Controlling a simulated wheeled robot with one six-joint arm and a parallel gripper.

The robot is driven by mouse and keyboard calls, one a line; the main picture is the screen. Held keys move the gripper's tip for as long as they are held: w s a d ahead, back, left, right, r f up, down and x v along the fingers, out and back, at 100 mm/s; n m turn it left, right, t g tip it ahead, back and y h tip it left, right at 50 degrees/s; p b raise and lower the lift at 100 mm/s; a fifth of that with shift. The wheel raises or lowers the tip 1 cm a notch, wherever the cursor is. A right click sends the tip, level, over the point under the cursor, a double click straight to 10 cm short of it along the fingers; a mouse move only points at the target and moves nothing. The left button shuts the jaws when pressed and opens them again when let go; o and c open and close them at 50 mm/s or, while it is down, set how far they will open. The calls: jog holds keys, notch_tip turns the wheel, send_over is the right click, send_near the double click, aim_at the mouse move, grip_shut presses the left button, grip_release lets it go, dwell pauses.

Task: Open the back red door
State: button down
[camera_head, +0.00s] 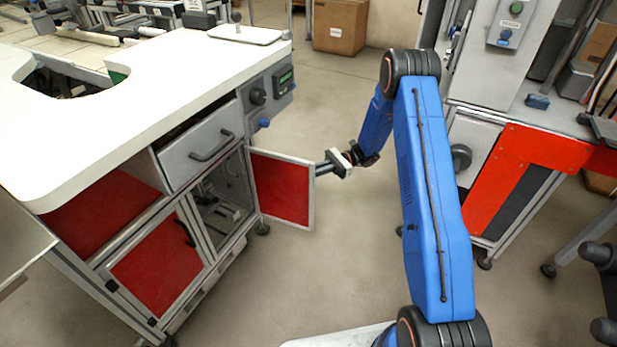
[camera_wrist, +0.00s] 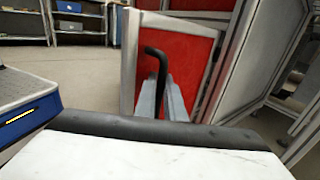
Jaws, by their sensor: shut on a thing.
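The back red door (camera_head: 283,190), a red panel in a grey frame, stands swung out from the white-topped cabinet, its compartment (camera_head: 222,195) open to view. The door also fills the middle of the wrist view (camera_wrist: 190,55). Its black bent handle (camera_wrist: 153,52) shows there between my fingers. My gripper (camera_head: 322,167) is at the door's outer face near the free edge. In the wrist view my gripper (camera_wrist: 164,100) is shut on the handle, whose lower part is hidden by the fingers. In the head view the handle is hidden.
A red-panelled machine (camera_head: 545,150) stands to the right of my arm. A cardboard box (camera_head: 340,25) sits at the back. The floor around the open door is clear.

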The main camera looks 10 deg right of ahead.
jog(key=shift+w+d+n+g, duration=0.1)
jog(key=shift+w+n+g, duration=0.3)
jog(key=shift+w+g, duration=0.25)
jog(key=c, duration=1.8)
grip_release()
jog(key=shift+c, duration=0.2)
jog(key=shift+s+d, duration=0.1)
jog(key=shift+d, duration=0.15)
jog(key=v, duration=1.7)
jog(key=shift+r, duration=0.2)
jog(key=shift+d, duration=0.1)
